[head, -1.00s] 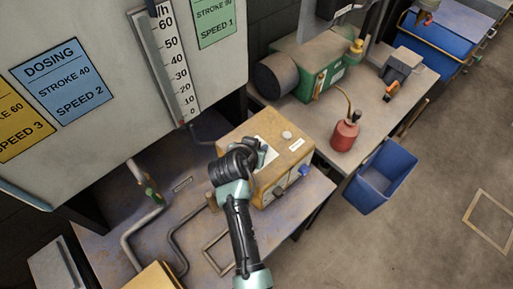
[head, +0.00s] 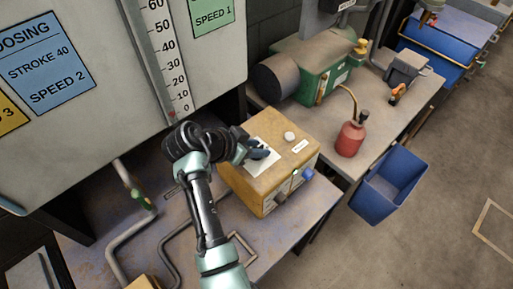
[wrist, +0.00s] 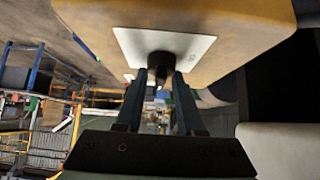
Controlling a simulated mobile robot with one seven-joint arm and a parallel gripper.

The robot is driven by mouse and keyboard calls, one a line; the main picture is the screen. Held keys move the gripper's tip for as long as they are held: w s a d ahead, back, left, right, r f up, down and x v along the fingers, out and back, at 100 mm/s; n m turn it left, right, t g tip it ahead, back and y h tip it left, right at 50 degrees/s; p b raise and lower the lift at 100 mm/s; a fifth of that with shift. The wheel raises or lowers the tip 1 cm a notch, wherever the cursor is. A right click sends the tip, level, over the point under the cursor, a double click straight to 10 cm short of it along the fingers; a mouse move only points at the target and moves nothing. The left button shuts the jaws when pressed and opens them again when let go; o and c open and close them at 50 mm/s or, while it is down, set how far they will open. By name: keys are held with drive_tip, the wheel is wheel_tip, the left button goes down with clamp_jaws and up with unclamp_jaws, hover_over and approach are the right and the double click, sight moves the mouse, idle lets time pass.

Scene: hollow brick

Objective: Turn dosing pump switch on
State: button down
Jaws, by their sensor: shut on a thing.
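The dosing pump is a worn yellow box (head: 285,165) on the bench. A white plate (head: 258,167) lies on its top, and the plate also shows in the wrist view (wrist: 118,40). A dark switch knob (wrist: 160,60) stands out from this plate. My gripper (head: 262,152) reaches over the plate from the left. In the wrist view its two fingers (wrist: 163,80) are shut on the dark knob, one on each side. In the head view the gripper hides the knob. Whether the switch is on or off cannot be told.
The box also has a pale round cap (head: 289,137) on top and a blue knob (head: 308,174) in front. A green pump (head: 325,75), a red can (head: 350,139) and a blue bin (head: 388,185) are to the right. A gauge panel (head: 110,60) rises behind at left.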

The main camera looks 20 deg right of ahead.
drive_tip(key=shift+f, duration=0.15)
drive_tip(key=c, duration=0.6)
unclamp_jaws()
drive_tip(key=shift+a+r, duration=0.35)
drive_tip(key=shift+r, duration=0.1)
drive_tip(key=b+v, duration=0.1)
drive_tip(key=v, duration=1.1)
drive_tip(key=shift+s+b, duration=0.1)
drive_tip(key=shift+b, duration=0.3)
